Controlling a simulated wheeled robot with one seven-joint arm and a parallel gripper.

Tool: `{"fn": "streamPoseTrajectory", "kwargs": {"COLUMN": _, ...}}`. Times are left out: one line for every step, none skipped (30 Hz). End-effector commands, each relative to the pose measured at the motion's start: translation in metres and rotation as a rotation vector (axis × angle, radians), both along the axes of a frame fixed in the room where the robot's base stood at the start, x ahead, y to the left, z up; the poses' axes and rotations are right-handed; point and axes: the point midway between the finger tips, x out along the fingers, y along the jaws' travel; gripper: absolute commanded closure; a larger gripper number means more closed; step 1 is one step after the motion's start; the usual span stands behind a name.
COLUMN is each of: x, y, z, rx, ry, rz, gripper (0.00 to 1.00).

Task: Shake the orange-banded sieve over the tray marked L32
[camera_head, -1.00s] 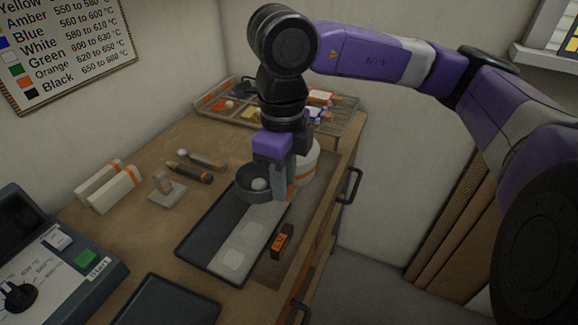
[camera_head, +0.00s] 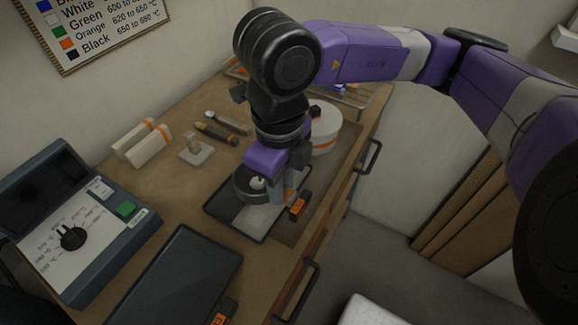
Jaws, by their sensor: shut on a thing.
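My gripper (camera_head: 286,188), below the purple wrist, points down and is shut on the sieve (camera_head: 241,188). The sieve is a dark round pan with a pale ball in it. A little orange shows beside the fingers, and the grip itself is partly hidden. The sieve is over a dark shallow tray (camera_head: 233,226) with a pale sheet (camera_head: 258,219) in it.
A second dark tray (camera_head: 180,275) lies in front, with an orange tag (camera_head: 224,312). A control box (camera_head: 75,225) is at left. A white tub (camera_head: 324,130) with an orange band stands behind my gripper. White blocks (camera_head: 142,142), a small stand (camera_head: 196,150) and tools (camera_head: 216,133) lie behind left.

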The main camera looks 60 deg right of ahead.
Motion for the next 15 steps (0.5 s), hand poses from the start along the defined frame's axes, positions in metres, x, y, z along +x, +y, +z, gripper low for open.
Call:
{"fn": "streamPoseTrajectory", "kwargs": {"x": 0.0, "y": 0.006, "z": 0.003, "rx": 0.001, "ry": 0.0, "rz": 0.005, "gripper": 1.0}}
{"fn": "streamPoseTrajectory", "kwargs": {"x": 0.0, "y": 0.008, "z": 0.003, "rx": 0.001, "ry": 0.0, "rz": 0.005, "gripper": 1.0}}
{"fn": "streamPoseTrajectory", "kwargs": {"x": -0.001, "y": 0.012, "z": 0.003, "rx": 0.001, "ry": 0.0, "rz": 0.003, "gripper": 1.0}}
{"fn": "streamPoseTrajectory", "kwargs": {"x": -0.001, "y": 0.015, "z": 0.003, "rx": 0.001, "ry": 0.0, "rz": 0.004, "gripper": 1.0}}
{"fn": "streamPoseTrajectory", "kwargs": {"x": -0.001, "y": 0.017, "z": 0.003, "rx": 0.001, "ry": 0.0, "rz": 0.005, "gripper": 1.0}}
{"fn": "streamPoseTrajectory", "kwargs": {"x": -0.001, "y": 0.021, "z": 0.003, "rx": 0.001, "ry": 0.0, "rz": 0.004, "gripper": 1.0}}
{"fn": "streamPoseTrajectory", "kwargs": {"x": -0.001, "y": 0.024, "z": 0.003, "rx": 0.001, "ry": 0.001, "rz": 0.004, "gripper": 1.0}}
{"fn": "streamPoseTrajectory", "kwargs": {"x": -0.001, "y": 0.026, "z": 0.003, "rx": 0.001, "ry": 0.001, "rz": 0.004, "gripper": 1.0}}
{"fn": "streamPoseTrajectory", "kwargs": {"x": -0.001, "y": 0.03, "z": 0.003, "rx": 0.001, "ry": 0.0, "rz": 0.005, "gripper": 1.0}}
{"fn": "streamPoseTrajectory", "kwargs": {"x": -0.001, "y": 0.033, "z": 0.003, "rx": 0.001, "ry": 0.0, "rz": 0.005, "gripper": 1.0}}
{"fn": "streamPoseTrajectory", "kwargs": {"x": -0.001, "y": 0.035, "z": 0.003, "rx": 0.001, "ry": 0.0, "rz": 0.004, "gripper": 1.0}}
{"fn": "streamPoseTrajectory", "kwargs": {"x": -0.002, "y": 0.039, "z": 0.003, "rx": 0.002, "ry": 0.0, "rz": 0.005, "gripper": 1.0}}
{"fn": "streamPoseTrajectory", "kwargs": {"x": -0.002, "y": 0.042, "z": 0.003, "rx": 0.002, "ry": 0.001, "rz": 0.005, "gripper": 1.0}}
{"fn": "streamPoseTrajectory", "kwargs": {"x": 0.0, "y": 0.036, "z": 0.001, "rx": 0.0, "ry": 0.0, "rz": -0.002, "gripper": 1.0}}
{"fn": "streamPoseTrajectory", "kwargs": {"x": 0.002, "y": 0.032, "z": 0.001, "rx": 0.0, "ry": 0.0, "rz": -0.005, "gripper": 1.0}}
